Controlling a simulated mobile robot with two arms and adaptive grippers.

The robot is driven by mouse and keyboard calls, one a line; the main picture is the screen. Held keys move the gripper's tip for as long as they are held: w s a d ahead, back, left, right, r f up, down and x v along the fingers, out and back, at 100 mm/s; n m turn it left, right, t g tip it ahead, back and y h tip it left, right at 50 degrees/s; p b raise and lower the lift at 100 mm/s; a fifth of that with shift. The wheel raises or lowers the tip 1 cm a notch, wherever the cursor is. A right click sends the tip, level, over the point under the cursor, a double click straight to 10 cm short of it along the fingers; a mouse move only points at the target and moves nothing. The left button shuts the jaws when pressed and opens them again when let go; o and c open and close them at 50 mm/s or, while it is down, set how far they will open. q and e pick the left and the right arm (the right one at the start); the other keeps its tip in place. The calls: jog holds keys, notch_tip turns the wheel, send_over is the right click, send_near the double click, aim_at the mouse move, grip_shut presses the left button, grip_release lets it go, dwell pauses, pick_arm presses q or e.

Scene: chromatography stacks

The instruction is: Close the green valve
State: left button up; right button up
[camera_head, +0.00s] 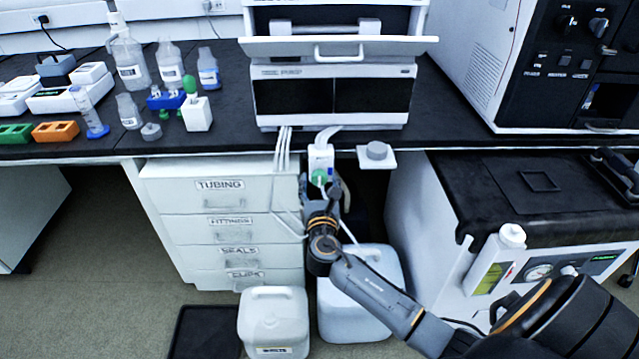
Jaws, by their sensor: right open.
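The green valve (319,176) is a small round green knob on a white block (320,156) at the bench's front edge, below the chromatography stack. My right gripper (322,186) reaches up from below, right at the valve. Its open fingers appear to lie on either side of the green knob; whether they touch it I cannot tell. The gripper hides the lower part of the valve. My left gripper is not in view.
White tubes (283,150) hang from the stack to the left of the valve. A drawer cabinet (222,222) stands at left; a small white shelf (391,158) juts out at right. Two white jugs, one in front (273,310), one behind my arm (362,325), stand on the floor.

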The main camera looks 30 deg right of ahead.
jog(key=shift+w, duration=0.1)
jog(key=c, duration=1.2)
